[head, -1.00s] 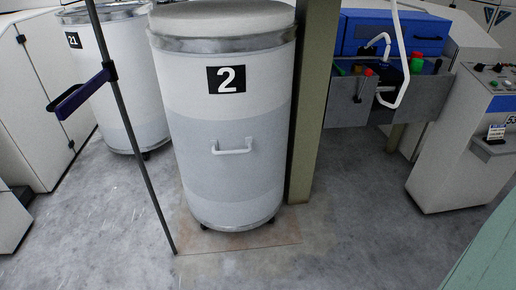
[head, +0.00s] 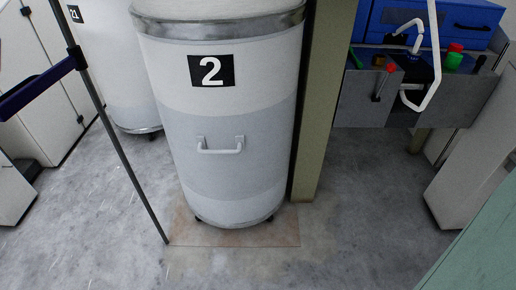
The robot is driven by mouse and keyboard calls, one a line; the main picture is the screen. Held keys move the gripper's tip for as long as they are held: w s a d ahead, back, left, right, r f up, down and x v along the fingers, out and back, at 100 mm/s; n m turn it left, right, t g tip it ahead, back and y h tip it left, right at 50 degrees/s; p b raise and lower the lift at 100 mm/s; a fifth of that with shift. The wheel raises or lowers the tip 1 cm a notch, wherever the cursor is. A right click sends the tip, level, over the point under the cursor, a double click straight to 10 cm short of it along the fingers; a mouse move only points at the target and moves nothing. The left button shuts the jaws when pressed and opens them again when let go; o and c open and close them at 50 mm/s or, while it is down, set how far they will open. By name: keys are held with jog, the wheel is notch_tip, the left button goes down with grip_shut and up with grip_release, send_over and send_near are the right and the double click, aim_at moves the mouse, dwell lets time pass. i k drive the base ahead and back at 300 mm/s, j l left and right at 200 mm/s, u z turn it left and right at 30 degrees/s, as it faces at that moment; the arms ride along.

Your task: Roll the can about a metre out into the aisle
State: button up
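The can (head: 235,160) is a tall white and grey cylinder with a black "2" label, a metal rim band and a pale handle (head: 220,146) on its front. It stands upright on small casters over a brownish square patch (head: 235,235) on the floor, in the middle of the head view. Its top is cut off by the frame edge. My gripper is not in this view.
A thin dark post (head: 118,150) stands just left of the can, and an olive column (head: 318,120) close on its right. A second can (head: 112,70) is behind left. A grey workbench (head: 405,98) is at right. The near floor (head: 330,250) is clear.

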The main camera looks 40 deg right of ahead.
aim_at(224, 75)
jog(key=l+u, duration=0.15)
jog(key=l, duration=0.65)
jog(key=i+l+u, duration=0.15)
jog(key=l, duration=0.7)
jog(key=k+l+u, duration=0.1)
jog(key=l, duration=0.7)
jog(key=l+u, duration=0.15)
jog(key=l, duration=0.65)
jog(key=k+l+u, duration=0.15)
jog(key=l, duration=0.65)
